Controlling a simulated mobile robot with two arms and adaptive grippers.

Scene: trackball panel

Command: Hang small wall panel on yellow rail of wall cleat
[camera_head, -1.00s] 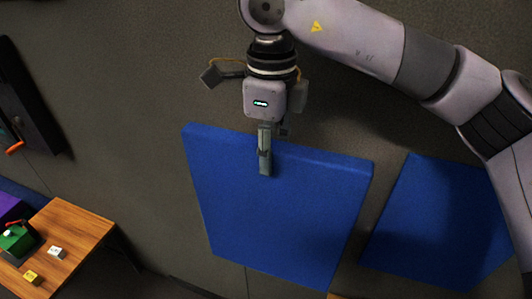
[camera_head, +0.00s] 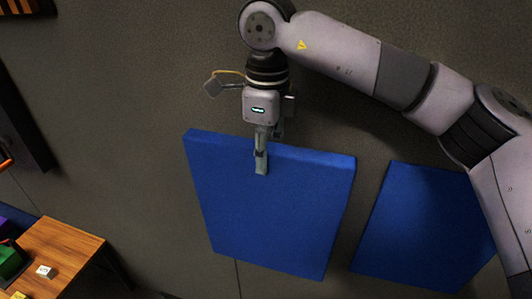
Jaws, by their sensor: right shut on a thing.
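My right gripper (camera_head: 261,163) is shut on the top edge of a blue panel (camera_head: 270,213), near the middle of that edge. The panel hangs below the gripper, in front of the grey wall and slightly tilted in the picture. Its back is hidden, so I cannot tell whether it touches the wall. I see no yellow rail or wall cleat in this view. My left gripper is not in view.
A second blue panel (camera_head: 425,228) is at the wall to the right, partly behind my right arm. A wooden table (camera_head: 62,252) with small blocks and a green object stands at lower left. A dark wall fixture (camera_head: 22,125) is at the left edge.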

